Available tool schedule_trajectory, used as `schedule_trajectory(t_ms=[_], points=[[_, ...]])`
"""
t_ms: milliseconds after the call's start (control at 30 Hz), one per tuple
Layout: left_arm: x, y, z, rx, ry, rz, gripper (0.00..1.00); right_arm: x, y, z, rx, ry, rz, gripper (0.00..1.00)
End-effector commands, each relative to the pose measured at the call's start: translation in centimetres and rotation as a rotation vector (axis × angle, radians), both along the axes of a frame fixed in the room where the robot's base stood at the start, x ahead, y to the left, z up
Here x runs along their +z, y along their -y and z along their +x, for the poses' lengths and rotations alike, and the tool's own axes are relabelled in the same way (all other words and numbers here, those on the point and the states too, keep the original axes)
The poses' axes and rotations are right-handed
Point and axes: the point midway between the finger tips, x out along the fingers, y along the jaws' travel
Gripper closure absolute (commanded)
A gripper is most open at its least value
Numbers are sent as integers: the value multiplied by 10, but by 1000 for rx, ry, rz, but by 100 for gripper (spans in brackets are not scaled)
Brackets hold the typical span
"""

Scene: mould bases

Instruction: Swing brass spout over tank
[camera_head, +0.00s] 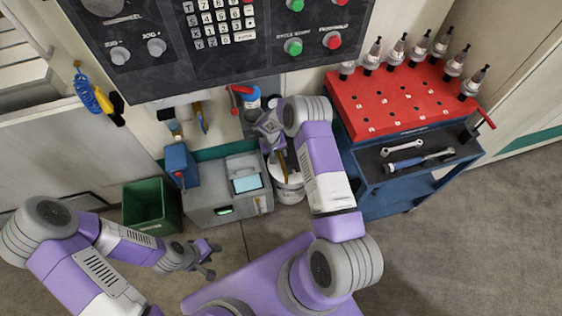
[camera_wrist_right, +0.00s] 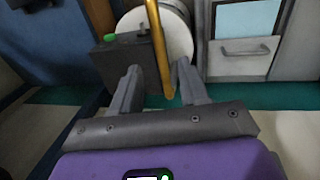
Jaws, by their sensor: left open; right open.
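The brass spout (camera_head: 282,160) hangs as a thin tube in front of the white drum (camera_head: 288,188). In the right wrist view the brass spout (camera_wrist_right: 158,50) runs down between the fingers of my open right gripper (camera_wrist_right: 150,88), with no clear grip on it. In the head view my right gripper (camera_head: 271,128) is at the machine front, partly hidden by its own wrist. My left gripper (camera_head: 210,258) is open and empty, low over the floor.
A green bin (camera_head: 150,208) stands left of the grey unit. A blue cart (camera_head: 375,190) with a red tool rack (camera_head: 392,100), a wrench (camera_head: 402,149) and a ratchet (camera_head: 420,160) is on the right. The control panel (camera_head: 220,40) overhangs above. Floor is free at lower right.

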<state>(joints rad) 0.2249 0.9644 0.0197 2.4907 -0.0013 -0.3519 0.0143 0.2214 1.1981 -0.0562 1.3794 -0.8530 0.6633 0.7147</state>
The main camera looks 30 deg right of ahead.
Motion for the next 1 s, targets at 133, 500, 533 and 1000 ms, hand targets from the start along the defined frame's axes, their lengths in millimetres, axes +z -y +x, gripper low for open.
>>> schedule_trajectory(t_ms=[133, 500, 533, 1000], points=[[-7, 0, 0, 0, 0, 0, 57, -21, 5, -1, -3, -3, -5, 56], [-22, 0, 0, 0, 0, 0, 57, -68, 14, -3, -3, 0, -2, 56], [-22, 0, 0, 0, 0, 0, 57, -70, 14, -3, -3, 0, -2, 56], [-22, 0, 0, 0, 0, 0, 57, -71, 14, -3, -2, 0, -2, 80]])
